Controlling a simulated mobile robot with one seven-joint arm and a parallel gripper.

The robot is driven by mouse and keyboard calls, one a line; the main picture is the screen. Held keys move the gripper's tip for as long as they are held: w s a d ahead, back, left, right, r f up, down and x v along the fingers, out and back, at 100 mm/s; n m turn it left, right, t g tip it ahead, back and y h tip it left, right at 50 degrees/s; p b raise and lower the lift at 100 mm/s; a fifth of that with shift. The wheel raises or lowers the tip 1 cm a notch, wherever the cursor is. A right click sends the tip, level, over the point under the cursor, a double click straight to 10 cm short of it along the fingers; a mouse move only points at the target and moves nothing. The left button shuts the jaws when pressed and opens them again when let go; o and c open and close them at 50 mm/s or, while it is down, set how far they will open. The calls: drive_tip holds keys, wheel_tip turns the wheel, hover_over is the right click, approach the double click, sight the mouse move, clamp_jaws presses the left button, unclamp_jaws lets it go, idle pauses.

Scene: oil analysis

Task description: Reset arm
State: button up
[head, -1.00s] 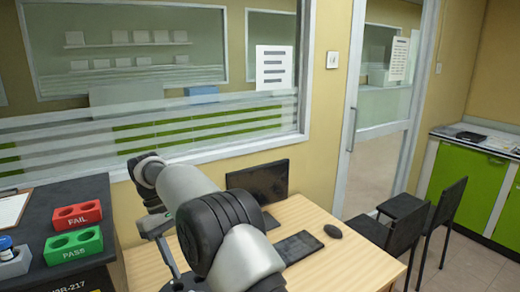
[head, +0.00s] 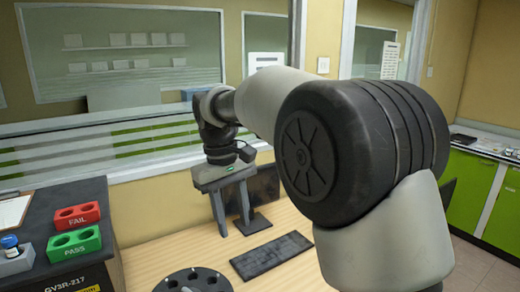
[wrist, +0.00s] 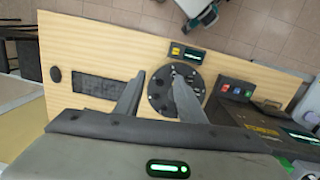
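My gripper (head: 234,222) hangs over the wooden desk with its two fingers apart and nothing between them. In the wrist view my gripper (wrist: 158,76) is also open and empty. My arm crosses the head view from the lower right and covers part of the desk, the monitor (head: 264,190) and the door area. A round black disc with holes (head: 196,282) lies on the desk, below the gripper in the head view. The disc also shows in the wrist view (wrist: 160,98), partly behind one finger.
A keyboard (head: 272,256) lies on the desk (head: 150,262). On the dark counter at left stand a red FAIL block (head: 76,215), a green PASS block (head: 74,243) and a grey holder (head: 14,263) with a small bottle. A window wall is behind. Green cabinets (head: 471,195) stand at right.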

drive_tip(key=s+d+r+m+t+y+p, duration=0.1)
drive_tip(key=s+d+r+m+t, duration=0.1)
drive_tip(key=s+d+r, duration=0.4)
drive_tip(key=s+d+r+m+t+p, duration=0.1)
drive_tip(key=s+d+r+m, duration=0.1)
drive_tip(key=s+d, duration=0.45)
drive_tip(key=s+d+f+m+t+p, duration=0.2)
drive_tip(key=s+d+m, duration=0.1)
drive_tip(key=s+d, duration=0.4)
drive_tip(key=shift+s+d+f+t, duration=0.3)
drive_tip(key=shift+s+t, duration=0.1)
drive_tip(key=shift+s, duration=0.5)
